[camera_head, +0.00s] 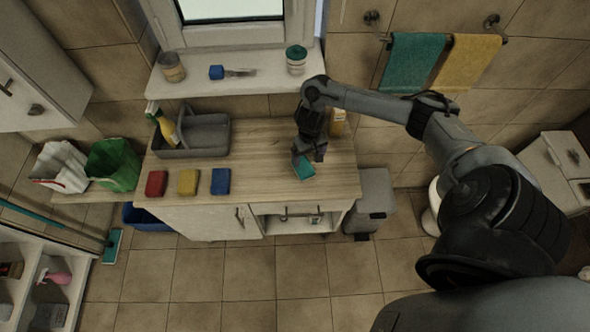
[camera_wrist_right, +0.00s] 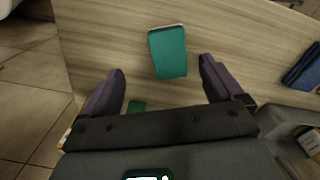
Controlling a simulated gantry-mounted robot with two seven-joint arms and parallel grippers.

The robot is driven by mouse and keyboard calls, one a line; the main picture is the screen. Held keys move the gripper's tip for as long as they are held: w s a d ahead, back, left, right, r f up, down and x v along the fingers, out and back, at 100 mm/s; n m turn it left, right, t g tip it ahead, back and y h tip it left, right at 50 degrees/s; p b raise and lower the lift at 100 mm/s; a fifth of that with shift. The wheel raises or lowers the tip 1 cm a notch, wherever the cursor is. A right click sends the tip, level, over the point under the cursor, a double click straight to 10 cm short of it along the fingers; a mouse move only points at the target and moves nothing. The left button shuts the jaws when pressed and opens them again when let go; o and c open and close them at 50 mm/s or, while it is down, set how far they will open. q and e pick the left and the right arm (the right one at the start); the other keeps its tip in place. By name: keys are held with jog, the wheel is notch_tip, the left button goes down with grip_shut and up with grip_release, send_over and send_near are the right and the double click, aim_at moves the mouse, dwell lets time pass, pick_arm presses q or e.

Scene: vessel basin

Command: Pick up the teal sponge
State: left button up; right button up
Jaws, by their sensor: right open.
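The teal sponge (camera_head: 303,168) lies on the wooden counter near its front right part. In the right wrist view the teal sponge (camera_wrist_right: 168,52) lies flat beyond the fingertips, roughly centred between them. My right gripper (camera_head: 310,156) is just above and behind the sponge in the head view. In the right wrist view my right gripper (camera_wrist_right: 160,72) is open and empty, with its two fingers spread wide. The sponge does not appear to be between the fingers. My left gripper is not in view.
Red (camera_head: 156,183), yellow (camera_head: 189,182) and blue (camera_head: 221,181) sponges lie in a row to the left. A grey caddy (camera_head: 205,135) with a spray bottle (camera_head: 165,126) stands behind them. Counter between the blue and teal sponges is clear. A grey bin (camera_head: 374,192) stands right of the counter.

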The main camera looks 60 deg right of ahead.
aim_at(304, 168)
jog(key=shift+w+a+f+b, duration=0.1)
jog(key=shift+w+f, duration=0.15)
jog(key=shift+f, duration=1.4)
jog(key=shift+w+f+b, duration=0.15)
jog(key=shift+w+f, duration=0.05)
jog(key=shift+f, duration=1.5)
jog(key=shift+w+a+f+b, duration=0.1)
jog(key=shift+w+f, duration=0.15)
jog(key=shift+f, duration=1.4)
jog(key=shift+d, duration=0.1)
jog(key=c, duration=1.1)
jog(key=shift+r, duration=0.1)
